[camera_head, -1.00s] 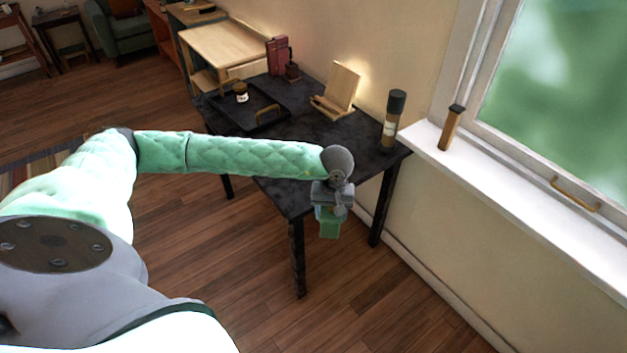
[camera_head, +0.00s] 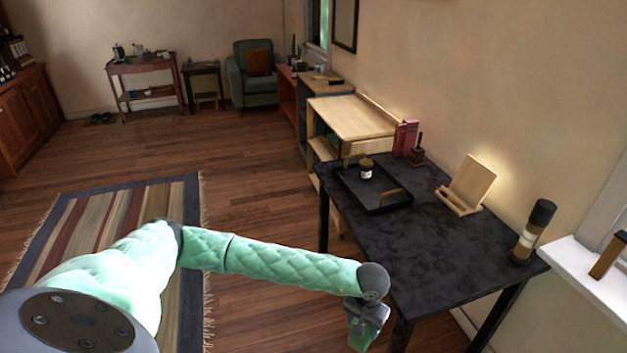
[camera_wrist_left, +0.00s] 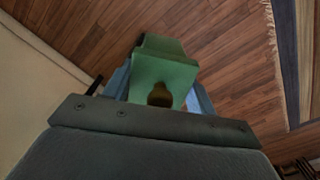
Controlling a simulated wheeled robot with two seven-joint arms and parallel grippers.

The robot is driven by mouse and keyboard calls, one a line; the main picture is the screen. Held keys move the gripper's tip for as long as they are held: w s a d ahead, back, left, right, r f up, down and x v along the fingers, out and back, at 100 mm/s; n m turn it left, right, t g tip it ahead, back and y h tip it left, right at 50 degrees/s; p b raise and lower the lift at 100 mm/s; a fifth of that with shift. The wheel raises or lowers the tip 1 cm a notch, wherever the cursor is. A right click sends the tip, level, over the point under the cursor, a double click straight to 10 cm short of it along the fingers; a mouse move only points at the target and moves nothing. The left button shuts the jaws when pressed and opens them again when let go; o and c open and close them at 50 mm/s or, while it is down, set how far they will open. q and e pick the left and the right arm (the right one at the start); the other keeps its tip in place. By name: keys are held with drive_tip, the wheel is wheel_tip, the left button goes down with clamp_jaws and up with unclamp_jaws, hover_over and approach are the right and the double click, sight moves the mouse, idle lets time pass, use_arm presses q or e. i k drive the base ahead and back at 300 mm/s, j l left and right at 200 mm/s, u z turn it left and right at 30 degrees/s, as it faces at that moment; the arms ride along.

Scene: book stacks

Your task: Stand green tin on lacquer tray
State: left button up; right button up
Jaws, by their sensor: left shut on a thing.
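The green tin (camera_head: 361,334) is held in my left gripper (camera_head: 366,318), low beside the near edge of the dark table. In the left wrist view the green tin (camera_wrist_left: 166,72) sits between the two fingers, with a dark round spot on its near face. The gripper is shut on it, and wooden floor shows beyond. The black lacquer tray (camera_head: 345,189) lies on the far left part of the table, with brass-coloured handles. A small jar with a brown lid (camera_head: 366,170) stands in the tray. My right gripper is not in view.
The dark table (camera_head: 440,240) has clear room in its middle and front.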

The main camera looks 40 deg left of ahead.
sight(378, 193)
drive_tip(key=j+u, duration=0.2)
drive_tip(key=u, duration=0.2)
drive_tip(key=j+u, duration=0.2)
drive_tip(key=u, duration=0.25)
drive_tip(key=i+j+u, duration=0.15)
drive_tip(key=u, duration=0.25)
drive_tip(key=j+u, duration=0.15)
drive_tip(key=u, duration=0.25)
drive_tip(key=i+j+u, duration=0.25)
drive_tip(key=i+j+z, duration=0.1)
drive_tip(key=z, duration=0.35)
drive_tip(key=i+j+z, duration=0.25)
drive_tip(key=z, duration=0.15)
drive_tip(key=i+j+z, duration=0.1)
drive_tip(key=z, duration=0.35)
drive_tip(key=j, duration=0.1)
